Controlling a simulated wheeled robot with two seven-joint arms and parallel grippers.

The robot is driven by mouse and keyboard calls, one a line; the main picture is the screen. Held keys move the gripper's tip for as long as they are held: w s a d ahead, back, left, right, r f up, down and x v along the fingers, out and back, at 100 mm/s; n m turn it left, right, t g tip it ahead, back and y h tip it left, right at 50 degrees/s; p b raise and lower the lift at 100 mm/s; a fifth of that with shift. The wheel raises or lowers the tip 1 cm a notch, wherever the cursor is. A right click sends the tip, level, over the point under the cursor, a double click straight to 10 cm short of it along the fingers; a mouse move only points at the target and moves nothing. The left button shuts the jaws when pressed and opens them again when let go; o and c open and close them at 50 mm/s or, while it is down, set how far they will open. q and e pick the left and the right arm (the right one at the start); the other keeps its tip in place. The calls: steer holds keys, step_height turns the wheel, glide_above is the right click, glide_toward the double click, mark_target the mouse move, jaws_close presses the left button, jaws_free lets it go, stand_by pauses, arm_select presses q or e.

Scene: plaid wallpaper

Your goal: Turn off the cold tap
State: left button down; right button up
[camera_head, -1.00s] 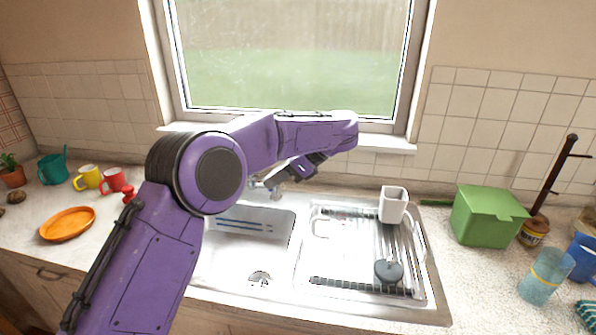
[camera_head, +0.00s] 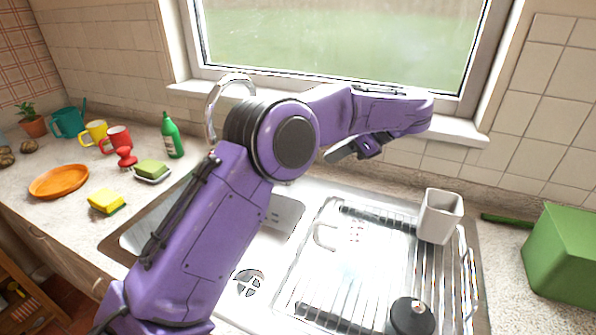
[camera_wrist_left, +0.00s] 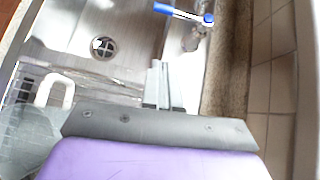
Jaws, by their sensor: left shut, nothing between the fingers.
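The cold tap shows in the left wrist view as a silver body with a blue-marked lever (camera_wrist_left: 176,12) at the top. It stands at the sink's back edge. In the head view the tap lever is hidden behind my left arm; only the tall curved silver spout (camera_head: 211,105) shows. My left gripper (camera_head: 338,155) is over the back of the sink, to the right of the spout. It also shows in the left wrist view (camera_wrist_left: 157,66), shut and empty, apart from the blue lever. My right gripper is out of view.
The sink (camera_head: 120,238) has a drain and a wire rack (camera_head: 375,285) with a grey cup (camera_head: 440,215). A green bottle (camera_head: 172,138), green soap (camera_head: 152,170) and yellow sponge (camera_head: 106,201) stand left of my arm. A green box (camera_head: 565,255) is at right. The window sill runs behind my arm.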

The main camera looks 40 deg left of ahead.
arm_select(q)
steer(key=s+a+f+p, duration=0.2)
steer(key=a+f, duration=0.1)
steer(key=a, duration=0.2)
steer(key=s+a+f+p, duration=0.2)
steer(key=a+f, duration=0.1)
steer(key=a, duration=0.2)
steer(key=shift+s+a, duration=0.25)
steer(key=shift+a, duration=0.1)
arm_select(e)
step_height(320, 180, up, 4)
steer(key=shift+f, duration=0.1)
